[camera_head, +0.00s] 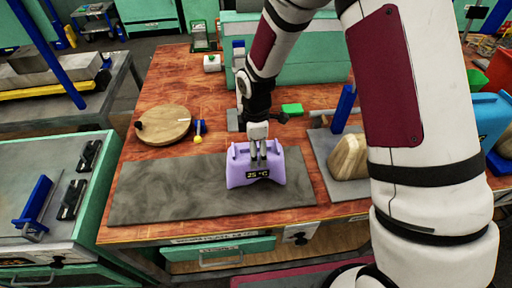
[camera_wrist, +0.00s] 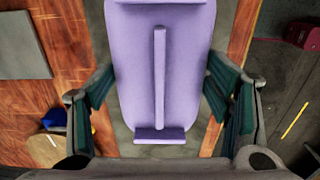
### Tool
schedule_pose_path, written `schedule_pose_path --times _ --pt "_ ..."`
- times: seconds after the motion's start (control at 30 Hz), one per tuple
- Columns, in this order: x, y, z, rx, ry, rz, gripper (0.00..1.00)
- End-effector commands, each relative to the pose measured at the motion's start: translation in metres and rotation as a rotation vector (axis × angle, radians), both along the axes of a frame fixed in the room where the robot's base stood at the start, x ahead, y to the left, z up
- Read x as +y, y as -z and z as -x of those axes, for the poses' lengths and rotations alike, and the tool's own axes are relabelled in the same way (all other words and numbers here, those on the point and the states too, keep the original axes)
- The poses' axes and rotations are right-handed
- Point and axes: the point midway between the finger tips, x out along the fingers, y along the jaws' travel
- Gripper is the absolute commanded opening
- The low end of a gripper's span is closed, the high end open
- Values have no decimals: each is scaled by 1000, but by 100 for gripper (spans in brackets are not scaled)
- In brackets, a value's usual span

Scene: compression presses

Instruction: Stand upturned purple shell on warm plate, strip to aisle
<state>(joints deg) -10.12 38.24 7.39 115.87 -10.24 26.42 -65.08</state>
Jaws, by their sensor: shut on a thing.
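The purple shell (camera_head: 255,179) is over the right part of a long dark grey plate (camera_head: 165,190) on the wooden bench. It looks upright, and a dark strip reading 25 °C shows on its face towards the head camera. I cannot tell whether its underside touches the plate. My gripper (camera_head: 258,155) comes down on it from above and is shut on it. In the wrist view the shell (camera_wrist: 140,80), with a thin central rib, lies between my fingers (camera_wrist: 160,105). The plate's surface shows partly beneath it.
A round wooden board (camera_head: 163,125) and a blue-and-yellow tool (camera_head: 199,131) lie behind the plate. To the right, a grey base (camera_head: 318,150) carries a tan block (camera_head: 348,157) and blue post (camera_head: 345,108). A green block (camera_head: 292,110) lies behind. The plate's left part is clear.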

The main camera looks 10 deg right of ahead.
Motion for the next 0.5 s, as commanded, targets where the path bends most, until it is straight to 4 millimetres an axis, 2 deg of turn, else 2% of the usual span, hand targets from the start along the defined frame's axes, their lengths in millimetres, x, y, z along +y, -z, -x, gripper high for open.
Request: schedule_pose_path --times 0.5 --pt "0 7 0 0 0 0 26"
